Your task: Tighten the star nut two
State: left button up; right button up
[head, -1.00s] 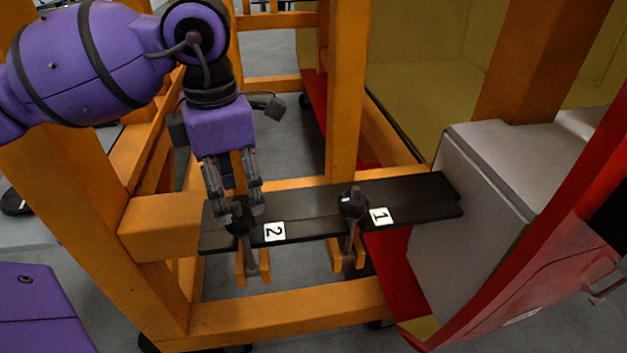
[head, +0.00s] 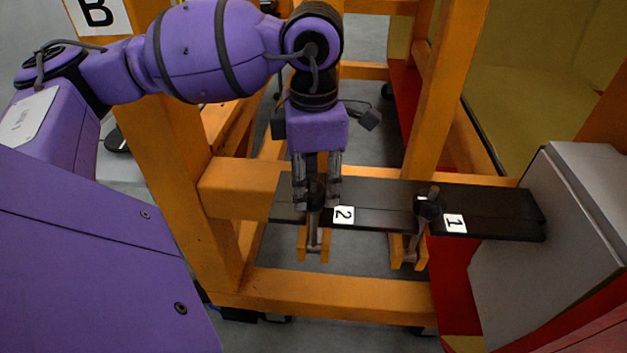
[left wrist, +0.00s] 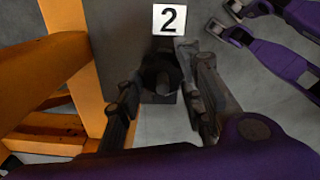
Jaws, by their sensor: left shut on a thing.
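Star nut two is a dark knob (left wrist: 160,72) on a bolt, beside the white label "2" (head: 344,215) on the black bar (head: 385,199). My left gripper (head: 317,203) points down over this nut, with a finger on each side, and is shut on it. In the head view the fingers largely hide the nut. In the left wrist view my left gripper (left wrist: 162,100) has the nut between its fingers, just below the label "2" (left wrist: 169,19).
Star nut one (head: 429,205) stands to the right on the same bar, by the label "1" (head: 454,223). Orange frame beams (head: 310,295) surround the bar. A grey box (head: 545,240) stands at its right end. Purple-and-black parts (left wrist: 275,50) show in the left wrist view.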

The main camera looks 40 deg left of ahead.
pick_arm(q)
jog(key=shift+w+a+m+b, duration=0.1)
jog(key=shift+m+b, duration=0.2)
jog(key=shift+m, duration=0.1)
jog(key=o, duration=1.1)
jog(key=shift+r, duration=0.1)
notch_tip(320, 180, up, 12)
jog(key=shift+f, duration=0.1)
